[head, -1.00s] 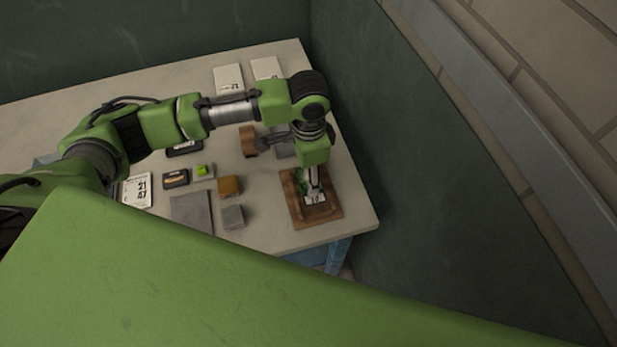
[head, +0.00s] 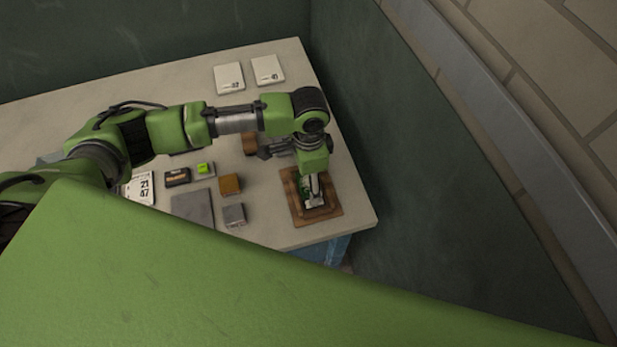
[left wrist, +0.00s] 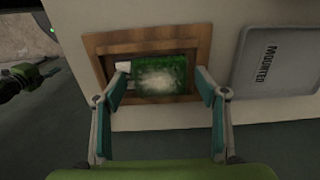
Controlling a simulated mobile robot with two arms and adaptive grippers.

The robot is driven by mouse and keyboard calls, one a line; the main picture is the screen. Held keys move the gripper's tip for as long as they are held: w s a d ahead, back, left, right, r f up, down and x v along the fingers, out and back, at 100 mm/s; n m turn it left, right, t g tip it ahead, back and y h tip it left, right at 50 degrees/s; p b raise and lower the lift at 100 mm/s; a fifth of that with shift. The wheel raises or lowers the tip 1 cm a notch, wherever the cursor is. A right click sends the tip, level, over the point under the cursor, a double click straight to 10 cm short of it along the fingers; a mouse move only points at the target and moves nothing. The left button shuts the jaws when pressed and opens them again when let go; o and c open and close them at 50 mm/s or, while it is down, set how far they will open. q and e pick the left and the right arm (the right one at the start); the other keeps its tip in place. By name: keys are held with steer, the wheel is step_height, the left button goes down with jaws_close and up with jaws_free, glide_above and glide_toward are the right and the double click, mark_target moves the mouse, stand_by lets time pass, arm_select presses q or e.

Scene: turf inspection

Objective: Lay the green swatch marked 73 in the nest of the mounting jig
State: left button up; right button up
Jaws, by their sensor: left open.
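The mounting jig (head: 332,214) is a brown wooden frame near the right front of the table; it also fills the middle of the left wrist view (left wrist: 98,41). The green swatch (left wrist: 165,75), grassy with a pale worn patch, lies within the jig's frame. A small white tag shows at its left end; I cannot read a number on it. My left gripper (head: 313,200) points down over the jig. In the left wrist view its teal-padded fingers (left wrist: 163,88) stand apart on either side of the swatch. The fingers partly hide the jig and swatch.
A grey tray labelled MOUNTED (left wrist: 272,62) lies beside the jig. Two white cards (head: 230,78) lie at the back. A grey slab (head: 192,210), brown block (head: 230,184), grey block (head: 234,214) and numbered card (head: 140,188) lie left. A dark wall stands right.

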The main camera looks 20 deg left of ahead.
arm_select(q)
step_height(320, 180, up, 12)
steer(key=b, duration=0.2)
steer(key=shift+r, duration=0.15)
steer(key=shift+s, duration=0.1)
stand_by(0.5)
